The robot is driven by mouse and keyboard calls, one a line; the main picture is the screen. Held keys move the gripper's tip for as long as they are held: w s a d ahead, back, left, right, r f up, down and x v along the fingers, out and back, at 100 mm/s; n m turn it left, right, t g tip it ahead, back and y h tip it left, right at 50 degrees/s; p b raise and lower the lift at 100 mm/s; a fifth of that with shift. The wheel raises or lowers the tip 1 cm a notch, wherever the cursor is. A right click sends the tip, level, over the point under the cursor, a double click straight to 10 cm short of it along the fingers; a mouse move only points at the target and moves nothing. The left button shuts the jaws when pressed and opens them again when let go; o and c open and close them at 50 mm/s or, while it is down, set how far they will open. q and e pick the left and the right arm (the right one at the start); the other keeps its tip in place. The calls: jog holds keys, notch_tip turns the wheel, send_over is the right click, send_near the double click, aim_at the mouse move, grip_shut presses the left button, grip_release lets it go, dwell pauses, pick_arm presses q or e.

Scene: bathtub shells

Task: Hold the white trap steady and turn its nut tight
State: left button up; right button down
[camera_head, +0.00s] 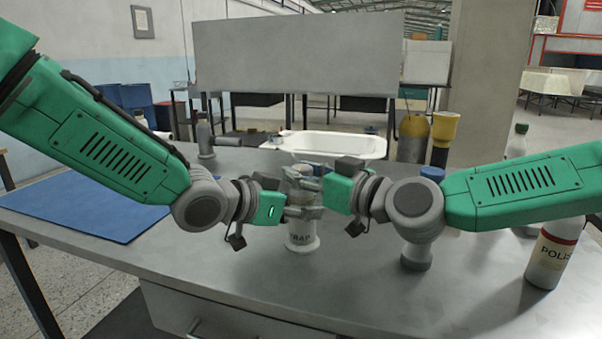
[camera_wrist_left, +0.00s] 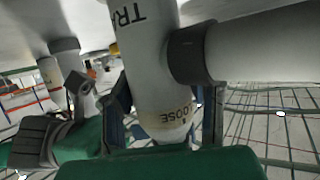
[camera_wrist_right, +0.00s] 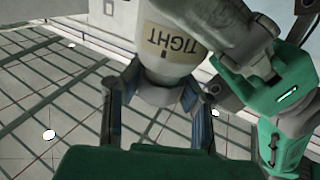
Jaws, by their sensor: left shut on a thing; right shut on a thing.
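The white trap (camera_head: 303,240) stands upright at the middle of the metal bench, its label partly covered. My left gripper (camera_head: 300,212) is shut on the trap's body from the left. In the left wrist view the trap (camera_wrist_left: 150,60) shows upside down, with a dark collar (camera_wrist_left: 190,54), a side pipe (camera_wrist_left: 265,45) and a label ending "OOSE" between the fingers. My right gripper (camera_head: 308,178) is higher, shut around the top part, where the nut appears to be. In the right wrist view a "TIGHT" label (camera_wrist_right: 175,48) shows above its fingers. The nut's outline is mostly hidden by the jaws.
A blue mat (camera_head: 85,205) lies at the left. A white tub shell (camera_head: 335,144) and a grey tool with a handle (camera_head: 207,140) are behind the grippers. A polish bottle (camera_head: 553,252) stands at the right edge. Bare bench lies in front of the trap.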

jog(key=c, duration=1.1)
grip_release()
jog(key=shift+d, duration=0.1)
jog(key=v, duration=1.2)
